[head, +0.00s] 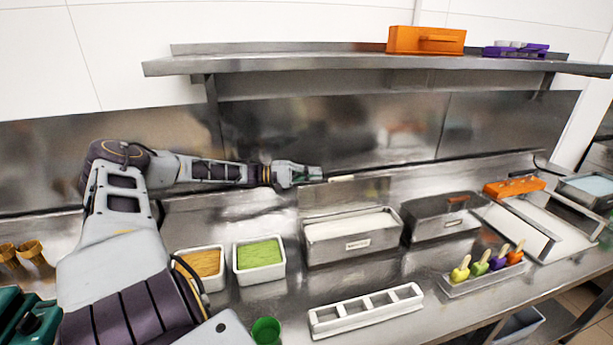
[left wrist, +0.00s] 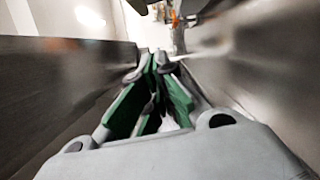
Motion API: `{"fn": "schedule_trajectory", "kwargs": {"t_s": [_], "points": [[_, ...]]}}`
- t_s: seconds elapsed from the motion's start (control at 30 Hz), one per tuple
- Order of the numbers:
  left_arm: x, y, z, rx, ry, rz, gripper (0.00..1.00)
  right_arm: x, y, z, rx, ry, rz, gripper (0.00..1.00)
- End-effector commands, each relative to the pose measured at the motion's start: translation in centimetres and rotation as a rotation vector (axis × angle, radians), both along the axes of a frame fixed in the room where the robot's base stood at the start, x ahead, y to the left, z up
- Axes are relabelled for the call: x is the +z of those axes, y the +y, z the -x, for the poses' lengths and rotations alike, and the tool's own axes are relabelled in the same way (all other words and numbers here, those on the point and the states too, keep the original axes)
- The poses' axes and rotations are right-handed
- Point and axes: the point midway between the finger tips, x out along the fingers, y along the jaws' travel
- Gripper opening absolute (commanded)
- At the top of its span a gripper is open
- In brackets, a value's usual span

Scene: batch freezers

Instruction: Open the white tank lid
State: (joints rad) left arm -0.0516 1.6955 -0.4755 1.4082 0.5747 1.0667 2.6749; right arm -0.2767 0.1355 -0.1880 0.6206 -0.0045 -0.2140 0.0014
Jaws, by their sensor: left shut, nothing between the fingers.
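The steel tank with a white surface inside (head: 352,246) sits mid-counter with a small label on its front. Its top looks uncovered. A steel panel (head: 345,197) rises behind its rear edge; I cannot tell for certain whether this is its raised lid. My left gripper (head: 318,173) is shut and empty, above and behind the tank's back left corner, pointing right along the back wall. Its green-padded fingers meet in the left wrist view (left wrist: 157,62), with blurred steel surfaces on both sides. My right gripper is not in view.
A closed steel tank (head: 437,222) stands right of the white one. Tubs of orange (head: 219,287) and green (head: 235,270) stand left. A white divided tray (head: 350,319) lies in front, popsicles (head: 482,268) at right. A steel shelf (head: 300,62) hangs above.

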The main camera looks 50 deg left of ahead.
Motion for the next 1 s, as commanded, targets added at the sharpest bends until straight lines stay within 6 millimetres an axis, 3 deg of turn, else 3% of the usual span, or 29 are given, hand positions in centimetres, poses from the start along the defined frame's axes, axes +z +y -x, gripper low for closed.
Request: {"fn": "schedule_trajectory", "kwargs": {"t_s": [0.27, 0.6, 1.0], "points": [[-0.1, -1.4, -1.6, 0.000, -0.002, 0.002, 0.00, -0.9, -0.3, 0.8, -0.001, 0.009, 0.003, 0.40], [0.2, -2.5, -2.9, 0.001, -0.003, 0.000, 0.00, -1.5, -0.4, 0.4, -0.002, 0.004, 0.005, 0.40], [0.5, -4.1, -1.9, 0.000, 0.001, -0.001, 0.00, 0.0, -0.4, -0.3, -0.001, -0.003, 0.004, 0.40]]}}
